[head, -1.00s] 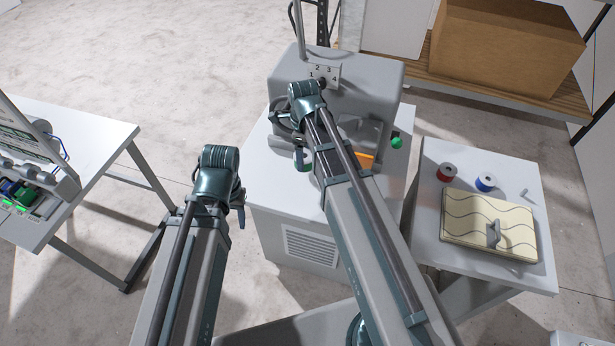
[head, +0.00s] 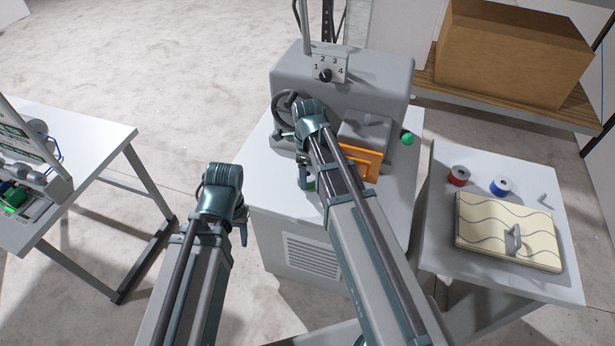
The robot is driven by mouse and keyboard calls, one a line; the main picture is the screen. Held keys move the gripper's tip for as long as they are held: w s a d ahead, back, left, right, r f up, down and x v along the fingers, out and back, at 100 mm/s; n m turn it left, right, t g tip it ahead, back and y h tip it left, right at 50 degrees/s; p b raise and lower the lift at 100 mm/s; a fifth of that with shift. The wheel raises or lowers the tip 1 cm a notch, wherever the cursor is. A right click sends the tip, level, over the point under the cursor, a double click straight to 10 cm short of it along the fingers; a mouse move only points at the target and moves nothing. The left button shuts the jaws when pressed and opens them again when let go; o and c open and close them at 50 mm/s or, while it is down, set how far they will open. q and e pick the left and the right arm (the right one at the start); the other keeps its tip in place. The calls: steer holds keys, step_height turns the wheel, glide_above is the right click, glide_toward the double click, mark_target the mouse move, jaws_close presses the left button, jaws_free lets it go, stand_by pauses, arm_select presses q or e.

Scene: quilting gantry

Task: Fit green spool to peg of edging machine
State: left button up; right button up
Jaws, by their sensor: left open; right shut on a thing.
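The grey edging machine (head: 390,88) stands on a white cabinet, with a numbered dial, a handwheel and an orange plate (head: 362,163). My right arm reaches over its front. My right gripper (head: 306,184) is low in front of the machine, mostly hidden by my own wrist. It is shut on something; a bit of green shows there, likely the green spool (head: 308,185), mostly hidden. I cannot make out the peg. My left gripper (head: 243,233) is open, off the cabinet's left side, largely hidden behind my arm.
The right table holds a red spool (head: 459,175), a blue spool (head: 501,186), a small grey peg (head: 543,199) and a quilted pad (head: 500,232) with a handle. A green knob (head: 406,138) is on the machine's right side. Another table (head: 95,150) with equipment stands left.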

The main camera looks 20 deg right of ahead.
steer(key=shift+f, duration=0.1)
steer(key=o, duration=1.4)
steer(key=shift+r, duration=0.2)
step_height(320, 180, up, 12)
steer(key=p, duration=1.2)
